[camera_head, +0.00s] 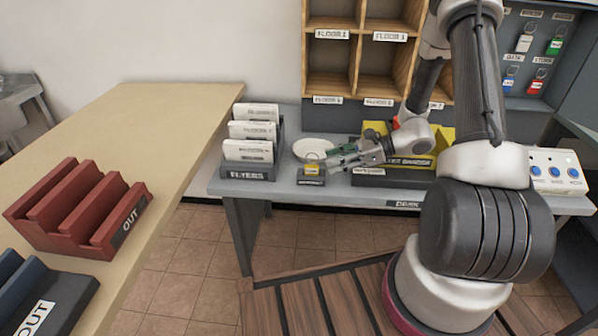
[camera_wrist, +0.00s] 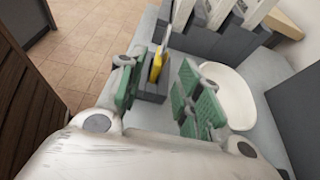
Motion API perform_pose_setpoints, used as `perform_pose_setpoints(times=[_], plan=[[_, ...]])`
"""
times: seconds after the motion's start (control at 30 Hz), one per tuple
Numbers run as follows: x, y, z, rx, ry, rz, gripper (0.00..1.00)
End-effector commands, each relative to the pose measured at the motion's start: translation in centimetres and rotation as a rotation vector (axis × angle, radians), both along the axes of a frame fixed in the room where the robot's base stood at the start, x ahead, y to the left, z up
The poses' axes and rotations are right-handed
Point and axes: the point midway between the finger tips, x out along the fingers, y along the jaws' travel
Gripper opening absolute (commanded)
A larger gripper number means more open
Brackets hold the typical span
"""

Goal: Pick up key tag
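A small yellow key tag (camera_head: 313,168) stands upright in a dark holder (camera_head: 311,180) on the grey desk, left of my gripper (camera_head: 340,160). In the wrist view, the yellow tag (camera_wrist: 155,66) shows in its dark holder (camera_wrist: 152,90), beyond the gap between my green-padded fingers (camera_wrist: 160,90). My gripper is open and empty, with the tag nearer the left finger in that view. Whether a finger touches the tag cannot be told. Other tags hang on the board at right: white (camera_head: 523,43), green (camera_head: 553,46), blue (camera_head: 509,83) and red (camera_head: 535,86).
A flyer rack (camera_head: 248,172) stands close left of the holder. A white dish (camera_head: 312,148) sits just behind it. A yellow-and-black bin (camera_head: 410,162) and a button box (camera_head: 553,172) are to the right. A beige counter (camera_head: 165,105) is at left.

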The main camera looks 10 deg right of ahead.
Motion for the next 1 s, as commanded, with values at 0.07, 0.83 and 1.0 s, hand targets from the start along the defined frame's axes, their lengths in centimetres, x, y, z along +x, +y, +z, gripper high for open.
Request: perform_pose_setpoints(times=[0.07, 0.83, 1.0], plan=[[0.2, 1.0, -0.4, -0.001, 0.001, 0.004, 0.35], [1.7, 5.8, -2.1, -0.003, -0.001, 0.003, 0.09], [1.7, 5.8, -2.1, -0.002, -0.001, 0.004, 0.00]])
